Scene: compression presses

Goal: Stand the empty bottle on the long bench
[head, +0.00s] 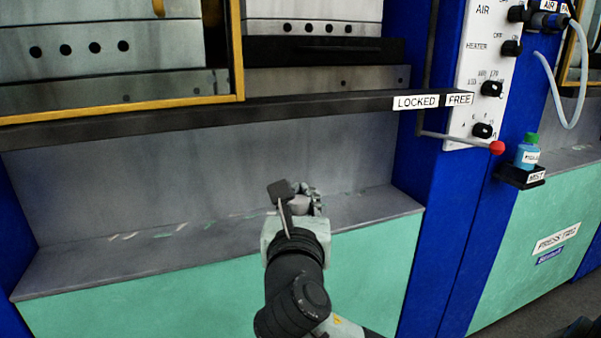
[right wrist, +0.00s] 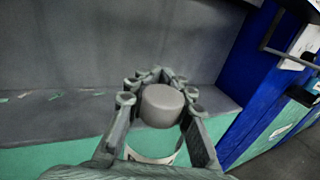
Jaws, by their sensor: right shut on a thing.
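My right gripper (head: 296,200) is in front of the press, over the grey ledge in the head view. In the right wrist view its fingers (right wrist: 158,88) are closed around a bottle with a round grey cap (right wrist: 162,104). A pale, curved part of the bottle (right wrist: 150,158) shows below the cap; the rest is hidden. In the head view the bottle is mostly hidden by the gripper. I cannot tell from here whether it is empty. No long bench can be made out for sure. My left gripper is not in view.
The grey ledge (head: 100,262) runs along the press above a green panel, with small scraps on it. A dark bar (head: 330,106) crosses above. A blue post (head: 425,220) stands right. A green-capped blue bottle (head: 527,152) sits in a small black holder (head: 520,176). A red-knobbed lever (head: 497,147) sticks out.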

